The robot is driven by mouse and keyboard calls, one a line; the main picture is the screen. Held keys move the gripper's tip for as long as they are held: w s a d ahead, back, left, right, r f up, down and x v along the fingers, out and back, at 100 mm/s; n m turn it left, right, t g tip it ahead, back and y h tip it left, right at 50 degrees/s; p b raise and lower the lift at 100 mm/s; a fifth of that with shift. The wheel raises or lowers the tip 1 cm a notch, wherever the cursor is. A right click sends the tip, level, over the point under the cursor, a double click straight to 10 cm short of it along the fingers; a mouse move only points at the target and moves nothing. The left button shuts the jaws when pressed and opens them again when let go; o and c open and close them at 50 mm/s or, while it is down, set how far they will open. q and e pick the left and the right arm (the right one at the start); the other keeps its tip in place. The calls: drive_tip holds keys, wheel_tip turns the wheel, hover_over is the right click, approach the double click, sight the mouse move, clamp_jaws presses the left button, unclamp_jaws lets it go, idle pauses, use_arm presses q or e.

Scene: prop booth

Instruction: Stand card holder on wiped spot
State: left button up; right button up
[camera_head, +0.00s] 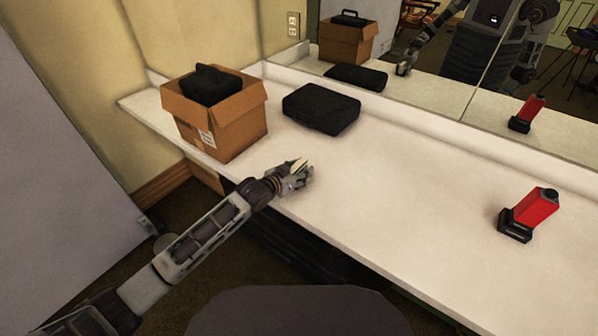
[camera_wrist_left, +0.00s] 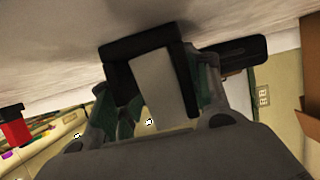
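My left gripper (camera_head: 299,180) is over the front edge of the pale counter (camera_head: 400,185). A small pale object shows at its fingertips in the head view. In the left wrist view, its fingers (camera_wrist_left: 155,90) stand on both sides of a black frame with a pale panel (camera_wrist_left: 160,82), which appears to be the card holder. The gripper is shut on it. It is close to the counter top; whether it touches cannot be told. No wiped spot can be made out. My right gripper is not directly in view.
An open cardboard box (camera_head: 235,130) with a black case (camera_head: 210,85) in it stands at the counter's left end. Another black case (camera_head: 321,108) lies beside it. A red block in a black base (camera_head: 532,210) stands at right. A mirror (camera_head: 440,60) backs the counter. The middle is clear.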

use_arm(q)
drive_tip(key=o, duration=0.3)
drive_tip(key=shift+o, duration=0.2)
drive_tip(key=shift+r, duration=0.2)
drive_tip(key=shift+s+a+r, duration=0.15)
drive_tip(key=shift+s+a, duration=0.1)
drive_tip(key=shift+s, duration=0.05)
drive_tip(key=p+v, duration=0.1)
drive_tip(key=v, duration=0.8)
drive_tip(key=shift+s+a, duration=0.1)
drive_tip(key=shift+v, duration=0.8)
drive_tip(key=shift+s, duration=0.1)
use_arm(e)
drive_tip(key=shift+s+d+f, duration=0.1)
drive_tip(key=shift+s+d, duration=0.25)
drive_tip(key=shift+s, duration=0.2)
drive_tip(key=shift+s+d, duration=0.3)
drive_tip(key=shift+s, duration=0.2)
drive_tip(key=shift+s, duration=0.1)
